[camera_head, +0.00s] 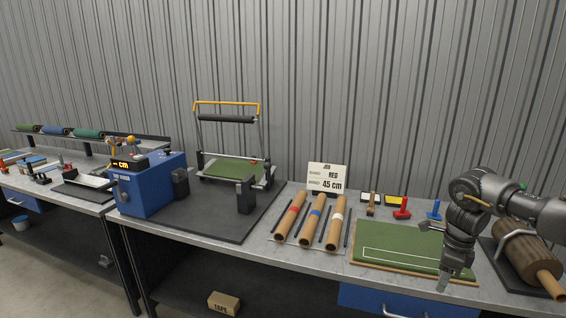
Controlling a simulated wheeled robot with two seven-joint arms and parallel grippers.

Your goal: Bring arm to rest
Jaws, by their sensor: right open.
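My right gripper (447,279) comes in from the right and points down above the front right part of the green turf board (400,246). It is open, and I see nothing between its fingers. I cannot tell how far its tips are above the board. My right arm hides the board's right end and part of the bench behind it. My left gripper is not in view.
Cardboard tubes with red, blue and white bands (314,222) lie left of the board. A job card (326,178) stands behind them. A blue machine (150,185) and a roller frame (228,150) stand further left. A brown roll (525,255) lies at right.

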